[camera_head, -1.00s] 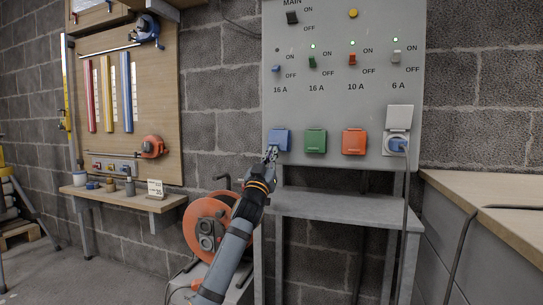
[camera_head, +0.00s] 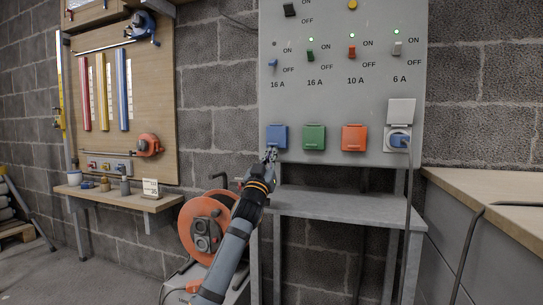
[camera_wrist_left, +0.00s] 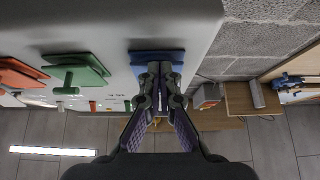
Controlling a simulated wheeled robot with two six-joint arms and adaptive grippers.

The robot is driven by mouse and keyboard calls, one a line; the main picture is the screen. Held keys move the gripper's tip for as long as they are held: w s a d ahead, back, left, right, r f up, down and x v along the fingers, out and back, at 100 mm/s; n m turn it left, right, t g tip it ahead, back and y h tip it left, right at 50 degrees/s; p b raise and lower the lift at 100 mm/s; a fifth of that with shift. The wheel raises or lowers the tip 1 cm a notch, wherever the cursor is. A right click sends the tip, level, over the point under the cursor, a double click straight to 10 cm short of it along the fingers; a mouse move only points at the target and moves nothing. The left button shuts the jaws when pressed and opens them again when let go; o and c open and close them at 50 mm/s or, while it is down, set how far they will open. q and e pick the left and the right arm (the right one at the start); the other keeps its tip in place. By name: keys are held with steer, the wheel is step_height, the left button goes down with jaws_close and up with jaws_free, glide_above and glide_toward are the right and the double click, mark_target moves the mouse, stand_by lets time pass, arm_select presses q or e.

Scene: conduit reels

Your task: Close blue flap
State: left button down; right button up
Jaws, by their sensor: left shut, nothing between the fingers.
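The blue flap (camera_head: 277,136) is at the lower left of the grey panel and appears to lie flat over its socket, like the green and orange flaps. My left gripper (camera_head: 270,154) is shut and empty, just below the blue flap's lower left edge. In the left wrist view the blue flap (camera_wrist_left: 143,56) is straight ahead of the shut fingertips (camera_wrist_left: 160,70); I cannot tell whether they touch it. My right gripper is in neither view.
Green (camera_head: 314,138) and orange (camera_head: 354,138) flaps sit to the right. A blue plug (camera_head: 399,141) with a hanging cable is in the raised-flap socket beyond. A grey metal table (camera_head: 345,204) stands below; an orange cable reel (camera_head: 187,225) stands left of it.

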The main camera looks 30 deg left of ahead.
arm_select(q)
steer(key=v, duration=1.2)
